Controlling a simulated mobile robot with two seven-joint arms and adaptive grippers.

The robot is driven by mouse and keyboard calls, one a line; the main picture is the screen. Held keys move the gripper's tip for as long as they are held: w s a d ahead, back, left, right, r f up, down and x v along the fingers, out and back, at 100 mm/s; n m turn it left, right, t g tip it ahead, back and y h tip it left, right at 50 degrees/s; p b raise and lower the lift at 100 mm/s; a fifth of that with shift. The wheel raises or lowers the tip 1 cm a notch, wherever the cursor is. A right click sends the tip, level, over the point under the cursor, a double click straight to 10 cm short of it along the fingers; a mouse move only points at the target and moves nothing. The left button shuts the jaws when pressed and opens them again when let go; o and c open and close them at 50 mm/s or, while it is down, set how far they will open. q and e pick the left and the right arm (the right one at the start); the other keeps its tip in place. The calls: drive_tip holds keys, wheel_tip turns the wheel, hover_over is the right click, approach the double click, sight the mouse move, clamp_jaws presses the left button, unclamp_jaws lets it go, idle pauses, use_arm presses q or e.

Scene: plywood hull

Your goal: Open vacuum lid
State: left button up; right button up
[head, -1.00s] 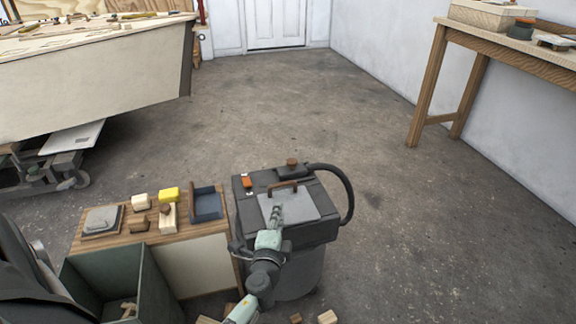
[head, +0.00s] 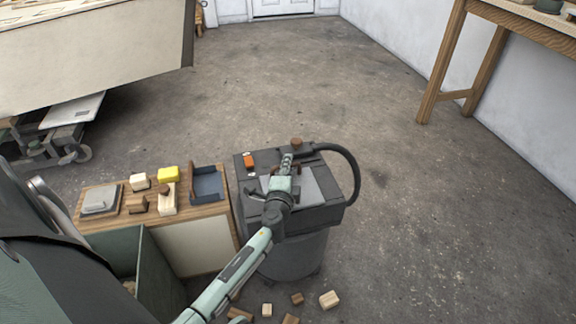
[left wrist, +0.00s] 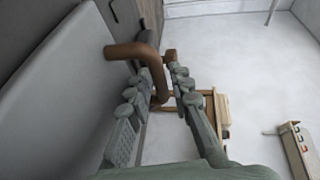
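The vacuum (head: 290,252) stands on the floor at the centre of the head view, with a dark boxy top. Its lid (head: 325,187) is a light grey panel lying flat, so it looks shut. My left gripper (head: 286,163) is over the lid and hides the lid's brown handle in that view. In the left wrist view the brown arched handle (left wrist: 126,50) rises from the grey lid (left wrist: 60,95). The fingers of my left gripper (left wrist: 164,88) are apart, one on each side of the handle's outer part. Firm contact does not show. My right gripper is out of view.
A black hose (head: 354,175) curves off the vacuum's right side. A wooden-topped cabinet (head: 110,222) with blocks and a blue-grey tray (head: 207,184) stands close at left. Loose wood blocks (head: 329,299) lie on the floor in front. The floor behind and right is clear.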

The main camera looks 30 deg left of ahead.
use_arm(q)
clamp_jaws()
drive_tip(key=shift+a, duration=0.1)
idle(0.5)
